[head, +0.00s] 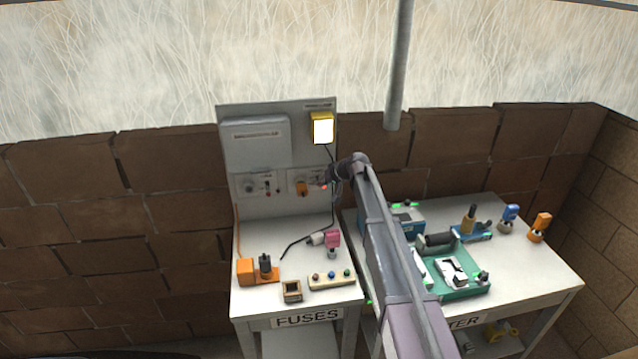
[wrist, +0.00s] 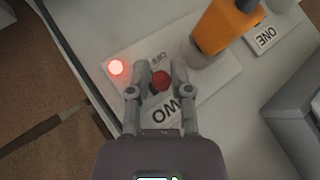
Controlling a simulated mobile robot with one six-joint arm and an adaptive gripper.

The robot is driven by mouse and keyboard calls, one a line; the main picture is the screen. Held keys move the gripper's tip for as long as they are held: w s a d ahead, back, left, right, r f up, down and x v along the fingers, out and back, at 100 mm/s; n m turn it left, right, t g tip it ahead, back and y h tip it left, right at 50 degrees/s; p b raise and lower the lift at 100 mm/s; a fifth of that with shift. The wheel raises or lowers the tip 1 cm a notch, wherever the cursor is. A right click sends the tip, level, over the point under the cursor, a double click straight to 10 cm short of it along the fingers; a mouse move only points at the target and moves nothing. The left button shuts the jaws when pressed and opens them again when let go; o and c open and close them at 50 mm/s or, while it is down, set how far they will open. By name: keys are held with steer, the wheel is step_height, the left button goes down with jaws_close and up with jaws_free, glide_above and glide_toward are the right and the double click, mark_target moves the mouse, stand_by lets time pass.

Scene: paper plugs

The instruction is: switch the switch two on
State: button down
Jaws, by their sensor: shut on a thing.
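Switch two is a small lever with a round red knob (wrist: 161,80) on a pale plate (wrist: 205,95) marked TWO, with OFF lettered at the knob's far side. In the wrist view my gripper (wrist: 156,72) has one finger on each side of the knob and is shut on it. A red lamp (wrist: 117,67) glows on the plate, left of the fingers. In the head view my gripper (head: 328,182) is at the right part of the upright panel (head: 278,203), and my arm hides much of the switch.
An orange plug (wrist: 228,24) stands out from the plate close to my right finger. A label ONE (wrist: 266,38) is beyond it. A lit yellow-framed lamp (head: 322,128) hangs above. The fuse table (head: 250,306) and the right table (head: 540,275) hold several objects.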

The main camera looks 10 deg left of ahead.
steer(key=shift+w+a+r, duration=0.1)
steer(key=shift+w+a, duration=0.05)
steer(key=shift+w, duration=0.05)
steer(key=c, duration=0.5)
jaws_free()
steer(key=shift+c, duration=0.2)
steer(key=shift+s+f+b, duration=0.25)
steer(key=shift+b, duration=0.15)
steer(key=shift+f+t+b, duration=0.1)
steer(key=shift+t+b, duration=0.2)
steer(key=shift+t, duration=0.1)
steer(key=n+t+y+b, duration=0.1)
steer(key=b, duration=0.1)
steer(key=shift+s+f+b, duration=0.15)
steer(key=shift+f+b, duration=0.2)
steer(key=shift+f, duration=0.05)
steer(key=t+b, duration=0.1)
steer(key=b, duration=0.1)
steer(key=f+n+t+y+b, duration=0.1)
steer(key=t+b, duration=0.1)
steer(key=b, duration=0.1)
steer(key=shift+n+y+b, duration=0.3)
steer(key=t+y+b, duration=0.1)
steer(key=b, duration=0.1)
steer(key=f+n+t+y+b, duration=0.1)
steer(key=b, duration=0.2)
steer(key=shift+w+n, duration=0.2)
steer(key=shift+n, duration=0.1)
